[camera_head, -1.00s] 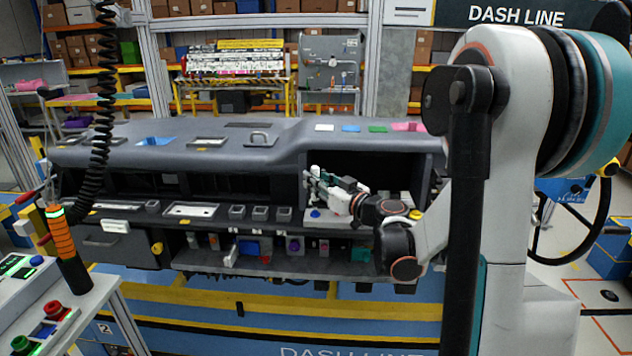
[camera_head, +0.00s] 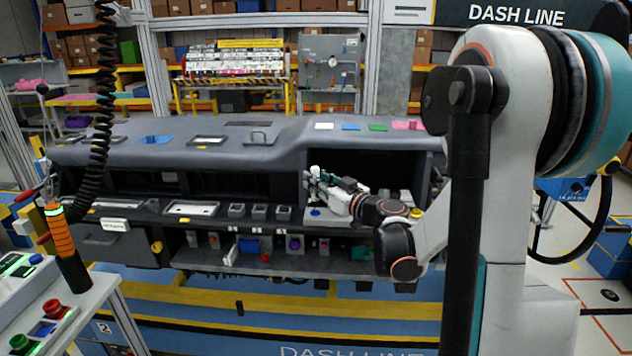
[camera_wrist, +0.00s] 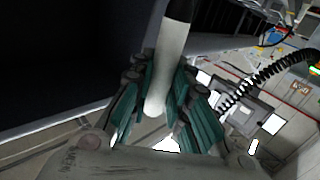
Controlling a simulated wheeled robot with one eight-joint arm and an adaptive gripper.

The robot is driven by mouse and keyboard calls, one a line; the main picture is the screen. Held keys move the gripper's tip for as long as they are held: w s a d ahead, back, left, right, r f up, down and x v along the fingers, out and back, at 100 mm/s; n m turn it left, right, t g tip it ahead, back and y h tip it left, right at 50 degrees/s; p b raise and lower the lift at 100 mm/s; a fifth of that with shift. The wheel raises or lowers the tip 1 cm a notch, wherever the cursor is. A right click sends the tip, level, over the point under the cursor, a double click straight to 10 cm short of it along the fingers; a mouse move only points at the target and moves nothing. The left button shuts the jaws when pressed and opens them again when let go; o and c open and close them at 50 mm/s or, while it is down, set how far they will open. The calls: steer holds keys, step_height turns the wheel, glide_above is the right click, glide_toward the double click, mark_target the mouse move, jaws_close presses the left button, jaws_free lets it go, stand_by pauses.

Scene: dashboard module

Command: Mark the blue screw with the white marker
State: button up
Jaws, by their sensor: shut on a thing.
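My gripper (camera_head: 318,184) is at the open bay on the right side of the dashboard. In the wrist view its teal fingers (camera_wrist: 165,112) are closed around the white marker (camera_wrist: 172,68), a white cylinder with a black upper end. In the head view the marker is hard to separate from the pale parts of the gripper. A small blue round piece (camera_head: 316,212), which looks like the blue screw, sits on a pale plate (camera_head: 345,220) just below the gripper. The gripper appears above it and apart from it. The screw cannot be made out in the wrist view.
The dark dashboard (camera_head: 200,135) surrounds the bay, with its top edge above my gripper. A lower shelf (camera_head: 280,262) holds several small coloured parts. A black coiled cable (camera_head: 105,90) hangs at the left, beside a button console (camera_head: 40,320).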

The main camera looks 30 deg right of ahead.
mark_target(316, 167)
stand_by(0.3)
steer(key=shift+r+p, duration=1.8)
steer(key=shift+r, duration=0.75)
